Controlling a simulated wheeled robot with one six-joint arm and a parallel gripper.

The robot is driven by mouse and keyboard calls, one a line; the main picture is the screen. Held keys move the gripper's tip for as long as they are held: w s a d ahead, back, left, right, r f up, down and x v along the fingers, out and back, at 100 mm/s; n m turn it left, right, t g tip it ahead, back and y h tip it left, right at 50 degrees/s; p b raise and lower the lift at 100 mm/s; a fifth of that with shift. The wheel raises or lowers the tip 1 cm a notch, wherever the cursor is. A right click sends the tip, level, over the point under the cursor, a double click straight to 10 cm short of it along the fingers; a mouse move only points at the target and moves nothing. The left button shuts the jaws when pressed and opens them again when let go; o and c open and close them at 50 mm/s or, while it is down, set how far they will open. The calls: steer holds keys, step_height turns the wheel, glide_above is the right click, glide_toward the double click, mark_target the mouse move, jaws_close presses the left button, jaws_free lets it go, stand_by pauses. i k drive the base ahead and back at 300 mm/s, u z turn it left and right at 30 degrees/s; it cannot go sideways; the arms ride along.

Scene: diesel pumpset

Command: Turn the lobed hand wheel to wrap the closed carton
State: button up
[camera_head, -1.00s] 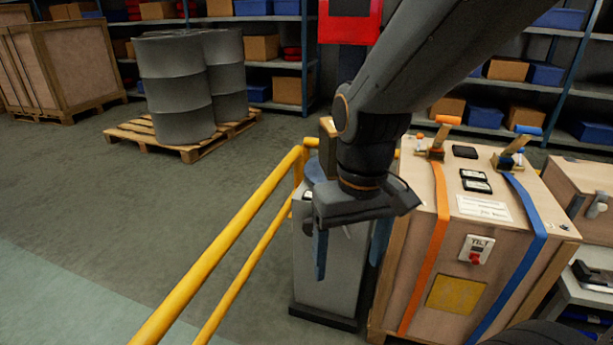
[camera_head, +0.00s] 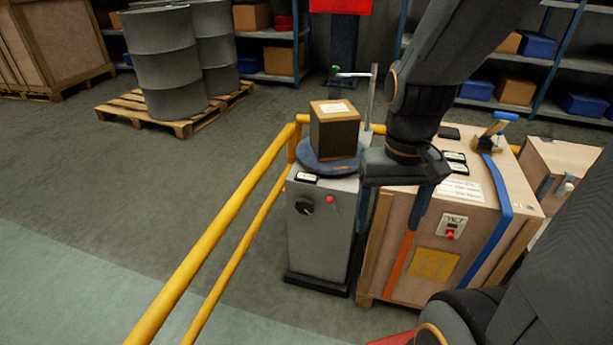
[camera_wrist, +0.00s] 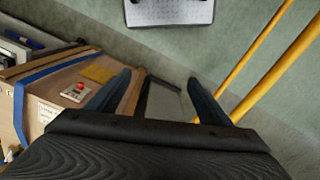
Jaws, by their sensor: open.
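A closed carton (camera_head: 334,132) with a label on top sits on a round blue-grey turntable (camera_head: 312,165). The turntable is on a grey cabinet (camera_head: 322,240). A dark lobed hand wheel (camera_head: 304,206) is on the cabinet's front face, left of a small red knob (camera_head: 330,199). My gripper (camera_head: 391,212) points down to the right of the cabinet, in front of the strapped crate. It is open and empty, apart from the hand wheel. Its two blue fingers also show spread in the wrist view (camera_wrist: 162,82), where I cannot make out the hand wheel.
A yellow rail (camera_head: 225,215) runs along the left of the cabinet. A wooden crate (camera_head: 400,225) with orange and blue straps stands close on its right. Drums (camera_head: 165,65) on a pallet stand behind. The floor left of the rail is clear.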

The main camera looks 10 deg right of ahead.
mark_target(305, 206)
steer(key=u, duration=0.5)
steer(key=k, duration=1.15)
steer(key=z, duration=0.25)
steer(key=i, duration=0.7)
steer(key=z, duration=0.05)
